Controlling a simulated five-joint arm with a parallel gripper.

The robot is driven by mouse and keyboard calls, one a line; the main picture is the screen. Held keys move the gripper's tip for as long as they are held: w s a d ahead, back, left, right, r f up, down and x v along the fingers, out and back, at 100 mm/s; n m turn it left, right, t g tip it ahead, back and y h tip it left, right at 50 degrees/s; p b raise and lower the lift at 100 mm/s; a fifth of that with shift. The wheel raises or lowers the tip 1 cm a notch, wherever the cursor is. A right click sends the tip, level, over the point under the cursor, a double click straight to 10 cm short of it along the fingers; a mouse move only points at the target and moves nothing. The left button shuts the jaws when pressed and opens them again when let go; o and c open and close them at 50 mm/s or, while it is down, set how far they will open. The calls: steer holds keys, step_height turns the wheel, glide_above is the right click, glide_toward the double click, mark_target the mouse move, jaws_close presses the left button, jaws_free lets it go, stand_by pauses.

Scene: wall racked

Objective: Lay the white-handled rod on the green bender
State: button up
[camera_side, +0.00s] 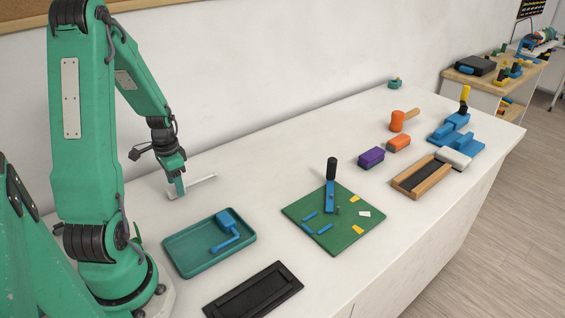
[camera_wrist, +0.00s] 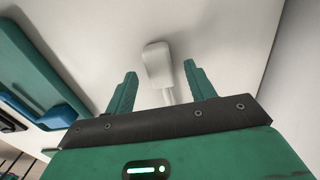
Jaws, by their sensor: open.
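The white-handled rod (camera_side: 202,182) lies on the white table near the wall in the side view. In the wrist view its pale handle (camera_wrist: 157,62) shows beyond the fingers, and its thin shaft runs back between them, partly hidden by the gripper body. My gripper (camera_side: 179,187) is low over the rod, with fingers open on either side of it; I cannot tell whether they touch it. The green bender (camera_side: 305,211) is a flat board to the right, with an upright blue lever with a black grip, blue bars, and yellow and white patches.
A teal tray (camera_side: 180,263) holding a blue crank (camera_side: 229,225) is in front of my gripper. A black tray (camera_side: 254,291) lies nearer the camera. A wooden-framed block, purple and orange blocks, a mallet and a blue fixture stand farther right. Table between rod and bender is clear.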

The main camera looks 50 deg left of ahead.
steer(key=shift+f, duration=0.8)
steer(key=c, duration=1.1)
